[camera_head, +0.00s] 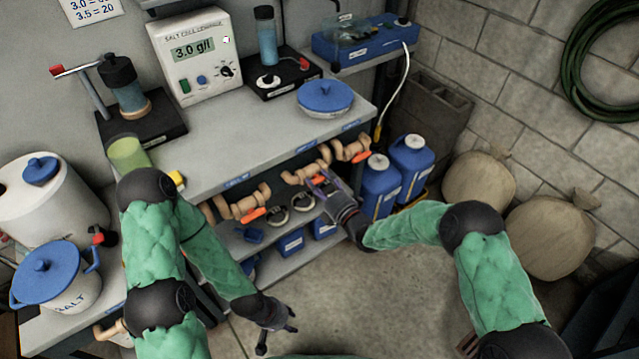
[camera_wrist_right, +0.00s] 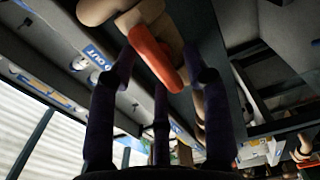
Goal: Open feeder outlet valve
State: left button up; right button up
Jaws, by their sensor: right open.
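Several beige pipe valves with orange-red handles hang under the counter's front edge in the head view: a left valve (camera_head: 243,205), a middle valve (camera_head: 300,177) and a right valve (camera_head: 349,151). Their labels are too small to read there, so I cannot tell which is the feeder outlet. My right gripper (camera_head: 321,184) is open at the middle valve. In the right wrist view, an orange handle (camera_wrist_right: 158,55) shows between the spread fingers of this gripper (camera_wrist_right: 163,66); contact is unclear. My left gripper (camera_head: 277,336) hangs low over the floor, open and empty.
The grey counter (camera_head: 220,150) carries a salt controller (camera_head: 195,55) and a blue-lidded dish (camera_head: 325,96). Blue jugs (camera_head: 381,185) stand right of the valves. Sacks (camera_head: 550,235) lean by the block wall. The floor in front is clear.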

jog(key=v, duration=1.2)
dwell(0.3)
jog(key=s+d+f+m+g+h+p, duration=0.2)
jog(key=s+f+m+g+h, duration=0.1)
jog(key=f+m, duration=0.4)
jog(key=s+d+f+m+g+h+p, duration=0.15)
jog(key=s+f+m+g, duration=0.3)
jog(key=m, duration=0.45)
jog(key=s+f+m+g+h+p, duration=0.1)
jog(key=s+f+m+g+p, duration=0.1)
jog(key=s+m, duration=0.4)
jog(key=s+f+m+g+h+p, duration=0.1)
jog(key=s+f+m+g+p, duration=0.1)
jog(key=s, duration=0.8)
jog(key=f+m+g, duration=0.1)
jog(key=m+g, duration=0.1)
jog(key=m, duration=0.1)
jog(key=shift+s+m+g, duration=0.2)
jog(key=shift+m+g, duration=0.15)
jog(key=shift+m, duration=0.05)
